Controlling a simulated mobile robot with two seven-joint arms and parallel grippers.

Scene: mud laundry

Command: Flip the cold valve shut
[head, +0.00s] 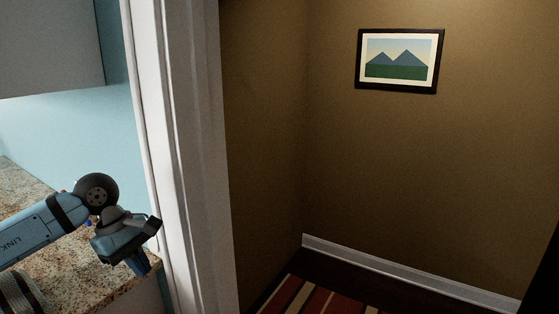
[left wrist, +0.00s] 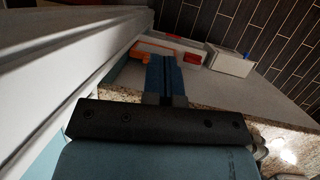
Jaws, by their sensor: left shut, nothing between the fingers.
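My left gripper (head: 142,266) is over the speckled counter beside the white door frame in the head view. Its blue fingers are together and empty, and they also show in the left wrist view (left wrist: 164,60). I cannot clearly make out the cold valve in either view. In the left wrist view, beyond the fingers, there is a small blue part (left wrist: 246,55) on a pale box (left wrist: 230,63); I cannot tell if it is the valve. A red part (left wrist: 193,60) and an orange piece (left wrist: 152,46) lie closer to the fingertips. My right gripper is not in view.
The white door frame (head: 180,150) stands close to the right of my left gripper. The speckled counter (head: 75,275) lies under the arm, with a grey cabinet (head: 50,45) above. A framed picture (head: 400,60) and a striped rug (head: 315,299) are in the brown-walled space to the right.

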